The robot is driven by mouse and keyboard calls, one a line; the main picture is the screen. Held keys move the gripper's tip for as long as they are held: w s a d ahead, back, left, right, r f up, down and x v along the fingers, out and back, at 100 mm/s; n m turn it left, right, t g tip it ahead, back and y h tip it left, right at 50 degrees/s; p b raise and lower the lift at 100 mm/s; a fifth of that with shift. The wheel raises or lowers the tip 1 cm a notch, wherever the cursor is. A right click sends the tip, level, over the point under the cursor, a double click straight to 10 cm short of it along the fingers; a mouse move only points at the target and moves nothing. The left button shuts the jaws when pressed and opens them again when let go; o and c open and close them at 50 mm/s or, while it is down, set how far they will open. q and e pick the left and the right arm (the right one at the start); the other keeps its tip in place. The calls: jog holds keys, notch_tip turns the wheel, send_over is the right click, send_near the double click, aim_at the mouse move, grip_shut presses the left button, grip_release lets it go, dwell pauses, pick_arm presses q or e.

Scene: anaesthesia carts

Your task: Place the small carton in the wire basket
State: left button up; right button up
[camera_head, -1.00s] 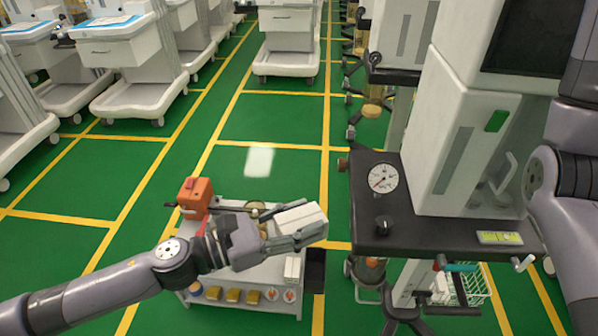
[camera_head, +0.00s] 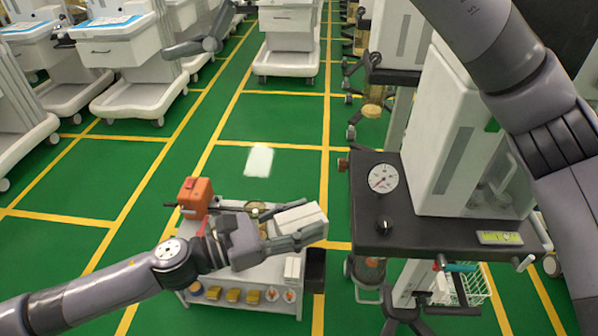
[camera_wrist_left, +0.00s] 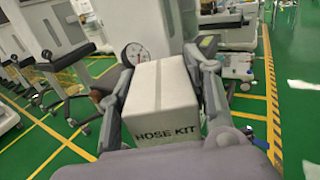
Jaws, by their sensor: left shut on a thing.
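My left gripper (camera_head: 298,232) is shut on a white carton (camera_head: 300,214), held above the white cart. In the left wrist view the carton (camera_wrist_left: 162,98) reads "HOSE KIT" and sits between both fingers. The wire basket (camera_head: 472,290) is low at the right, partly hidden under the dark-topped machine. A smaller white carton (camera_head: 291,268) stands on the cart below the gripper. A grey end of what looks like my right arm (camera_head: 198,46) hangs at the upper left; its jaw state is unclear.
The white cart (camera_head: 250,290) carries an orange box (camera_head: 195,197) and several small items. The machine's black top (camera_head: 370,225), with a gauge (camera_head: 383,178), stands between the held carton and the basket. Green floor is clear behind the cart.

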jog(key=d+f+n+h, duration=0.35)
jog(key=f+h, duration=0.35)
jog(key=f, duration=0.9)
jog(key=n+t+h, duration=0.1)
jog(key=n+h, duration=0.4)
jog(key=h, duration=0.2)
send_near(300, 219)
jog(key=f, duration=1.1)
jog(key=shift+s+a+f, duration=0.1)
jog(key=shift+a+f, duration=0.1)
jog(key=c, duration=1.2)
pick_arm(q)
jog(key=o, duration=0.8)
pick_arm(e)
jog(key=shift+s+a, duration=0.1)
jog(key=shift+c, duration=0.5)
pick_arm(q)
jog(key=o, duration=0.5)
jog(key=shift+a, duration=0.1)
